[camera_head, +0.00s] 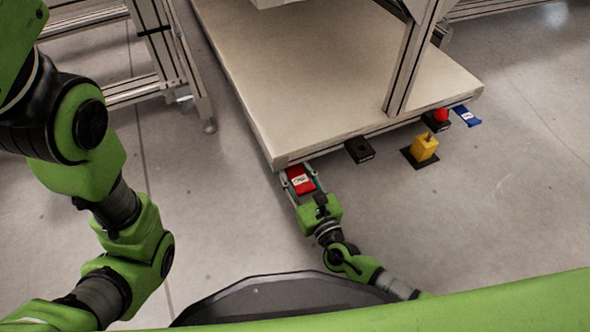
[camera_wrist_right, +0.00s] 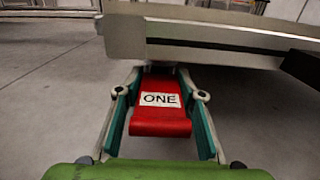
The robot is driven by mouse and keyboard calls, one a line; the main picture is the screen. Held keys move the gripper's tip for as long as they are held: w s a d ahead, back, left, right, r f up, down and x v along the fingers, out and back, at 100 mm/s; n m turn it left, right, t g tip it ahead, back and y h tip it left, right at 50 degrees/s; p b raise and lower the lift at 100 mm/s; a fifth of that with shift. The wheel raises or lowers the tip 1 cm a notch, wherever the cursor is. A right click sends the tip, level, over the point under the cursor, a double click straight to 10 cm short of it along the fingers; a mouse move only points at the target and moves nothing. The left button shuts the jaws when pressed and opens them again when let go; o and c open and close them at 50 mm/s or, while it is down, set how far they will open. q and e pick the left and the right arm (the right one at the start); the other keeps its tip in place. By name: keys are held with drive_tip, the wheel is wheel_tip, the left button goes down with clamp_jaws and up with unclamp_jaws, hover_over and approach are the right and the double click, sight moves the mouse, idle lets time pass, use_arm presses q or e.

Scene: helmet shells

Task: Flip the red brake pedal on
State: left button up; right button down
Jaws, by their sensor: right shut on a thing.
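The red brake pedal (camera_head: 301,182) is low at the front left corner of the workbench cart. In the right wrist view the pedal (camera_wrist_right: 161,124) is a red plate with a white label reading "ONE". Its far end meets the shadow under the cart's edge. My right gripper (camera_head: 297,172) is at the pedal, with one finger along each side, shut on it. The fingers also show in the right wrist view (camera_wrist_right: 161,74). Whether the pedal is tilted up or down is hard to tell. My left arm shows at the left, but its gripper is out of view.
The cart's pale lower shelf (camera_head: 290,75) overhangs the pedal. Along its edge are a black pedal (camera_head: 359,150), a yellow block on a dark base (camera_head: 424,147), a red knob (camera_head: 441,114) and a blue pedal (camera_head: 466,116). The grey floor in front is clear.

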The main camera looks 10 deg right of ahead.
drive_tip(key=shift+f+t+b, duration=0.3)
drive_tip(key=shift+b, duration=0.25)
drive_tip(key=shift+r+t, duration=0.15)
drive_tip(key=shift+t, duration=0.15)
